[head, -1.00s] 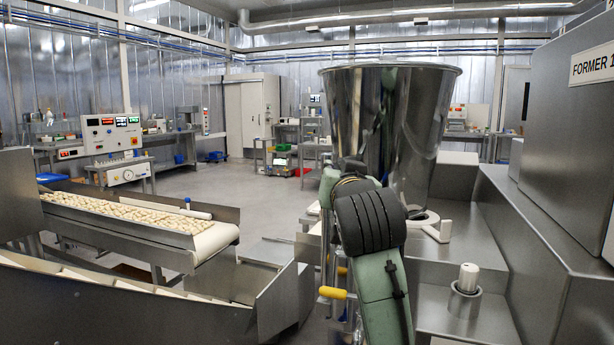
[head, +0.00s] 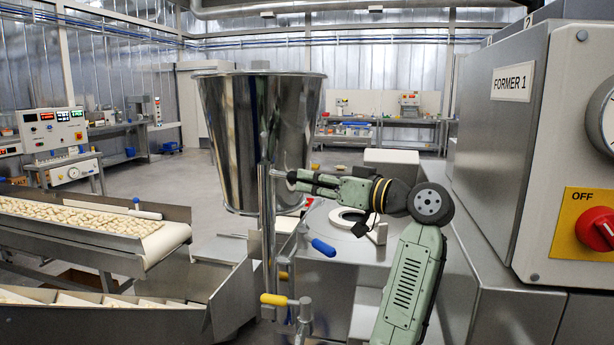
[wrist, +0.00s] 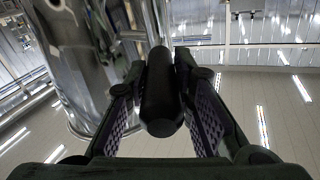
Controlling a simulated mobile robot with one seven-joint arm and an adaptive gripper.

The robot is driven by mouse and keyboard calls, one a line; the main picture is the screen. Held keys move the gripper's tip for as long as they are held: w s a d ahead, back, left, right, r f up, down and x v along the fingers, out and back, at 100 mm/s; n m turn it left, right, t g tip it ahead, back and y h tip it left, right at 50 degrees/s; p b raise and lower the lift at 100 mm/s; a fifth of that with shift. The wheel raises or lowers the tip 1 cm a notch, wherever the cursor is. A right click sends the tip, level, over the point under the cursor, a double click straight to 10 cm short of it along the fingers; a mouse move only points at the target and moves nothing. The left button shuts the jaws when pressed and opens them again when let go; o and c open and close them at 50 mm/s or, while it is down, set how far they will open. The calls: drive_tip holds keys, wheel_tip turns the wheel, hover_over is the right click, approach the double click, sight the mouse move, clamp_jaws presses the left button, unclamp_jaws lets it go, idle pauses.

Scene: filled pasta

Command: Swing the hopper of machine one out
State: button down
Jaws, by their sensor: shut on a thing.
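The hopper (head: 235,140), a tall polished steel cone, stands left of the machine labelled FORMER 1 (head: 500,150), beside a vertical steel post (head: 268,220). The white ring (head: 348,217) on the machine's deck is uncovered, to the right of the hopper. My gripper (head: 292,178) is at the hopper's right side near the post. In the wrist view, it is shut on a dark rounded handle (wrist: 162,95), with a patterned pad on each side; the hopper wall (wrist: 75,60) is behind. The handle is mostly hidden in the head view.
A blue-gripped lever (head: 323,247) and a yellow-gripped lever (head: 273,299) stick out near the post. A conveyor with pasta (head: 85,222) lies at the left. A red OFF switch (head: 597,228) is on the machine's right face. Open floor lies behind the hopper.

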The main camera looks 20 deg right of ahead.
drive_tip(key=shift+w+d+f+n+g+y, duration=0.1)
drive_tip(key=shift+w+d+n+g+y, duration=0.2)
drive_tip(key=shift+d+n+y, duration=0.1)
drive_tip(key=c, duration=1.4)
unclamp_jaws()
drive_tip(key=shift+a+f, duration=0.1)
drive_tip(key=shift+o, duration=0.2)
